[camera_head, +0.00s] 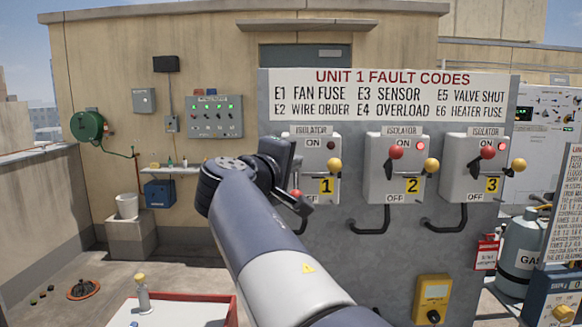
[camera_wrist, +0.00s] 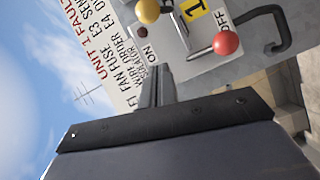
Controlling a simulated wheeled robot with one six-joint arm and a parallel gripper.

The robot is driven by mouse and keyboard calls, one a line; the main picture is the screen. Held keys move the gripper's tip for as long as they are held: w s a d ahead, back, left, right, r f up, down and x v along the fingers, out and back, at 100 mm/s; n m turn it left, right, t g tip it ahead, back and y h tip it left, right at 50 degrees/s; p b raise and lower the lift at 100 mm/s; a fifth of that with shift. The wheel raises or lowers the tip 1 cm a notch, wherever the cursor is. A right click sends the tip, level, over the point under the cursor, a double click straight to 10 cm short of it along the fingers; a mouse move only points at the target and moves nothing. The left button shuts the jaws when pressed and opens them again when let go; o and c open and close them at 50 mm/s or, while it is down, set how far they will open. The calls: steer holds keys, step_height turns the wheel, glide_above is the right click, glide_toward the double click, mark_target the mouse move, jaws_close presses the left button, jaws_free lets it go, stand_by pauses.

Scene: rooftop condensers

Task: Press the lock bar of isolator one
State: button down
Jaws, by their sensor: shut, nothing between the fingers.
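Isolator one (camera_head: 321,160) is a white box with a yellow "1" label, partly hidden by my arm in the head view. Its yellow ball (camera_head: 334,164) sits on the right side and its red ball (camera_head: 296,194) is low, towards OFF. Its small lamp is dark. The wrist view shows the box sideways, with the yellow ball (camera_wrist: 147,10) and red ball (camera_wrist: 226,43). My gripper (camera_wrist: 155,72) is shut and empty, its tips overlapping the box's ON edge in that view. I cannot tell whether they touch. No part is clearly identifiable as the lock bar.
Isolator two (camera_head: 396,165) and isolator three (camera_head: 474,165) stand to the right, red balls up near ON. The grey panel (camera_head: 350,265) carries bent black conduits (camera_head: 370,221) below the boxes. A fault-code sign (camera_head: 388,95) is above. A red-rimmed tray (camera_head: 233,310) is at lower left.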

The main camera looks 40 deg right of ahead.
steer(key=b+v, duration=0.1)
steer(key=v, duration=0.5)
steer(key=shift+w+a, duration=0.15)
steer(key=shift+w, duration=0.1)
